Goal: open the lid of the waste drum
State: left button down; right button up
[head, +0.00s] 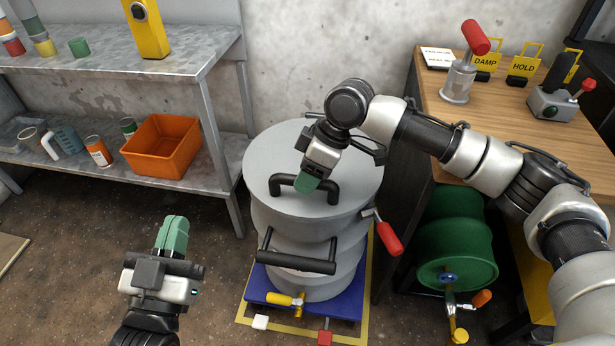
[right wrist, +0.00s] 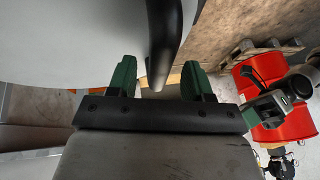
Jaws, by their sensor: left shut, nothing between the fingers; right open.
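The grey waste drum (head: 275,222) stands upright on a blue base in the head view. Its round lid (head: 270,160) lies flat on top, closed, with a black bar handle (head: 333,190). My right gripper (head: 307,184) is open at this handle. In the right wrist view the dark handle (right wrist: 165,45) shows between the two green fingers (right wrist: 158,76), not visibly clamped. A red-handled latch (head: 388,238) hangs at the drum's right side. My left gripper (head: 173,236) is shut and empty, low to the left of the drum.
A metal shelf (head: 190,65) with an orange bin (head: 162,146) stands at left. A wooden workbench (head: 520,110) with a red-knobbed lever (head: 470,60) is at right. A green drum (head: 458,235) lies beneath it. The black front bar (head: 297,262) juts from the waste drum. Floor is free at front left.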

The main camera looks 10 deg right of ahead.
pick_arm(q)
jog(key=shift+s+r+h, duration=0.1)
jog(key=shift+r+h, duration=0.2)
pick_arm(e)
jog(key=shift+a+f, duration=0.1)
jog(key=shift+f, duration=0.15)
jog(key=shift+c, duration=0.4)
grip_shut()
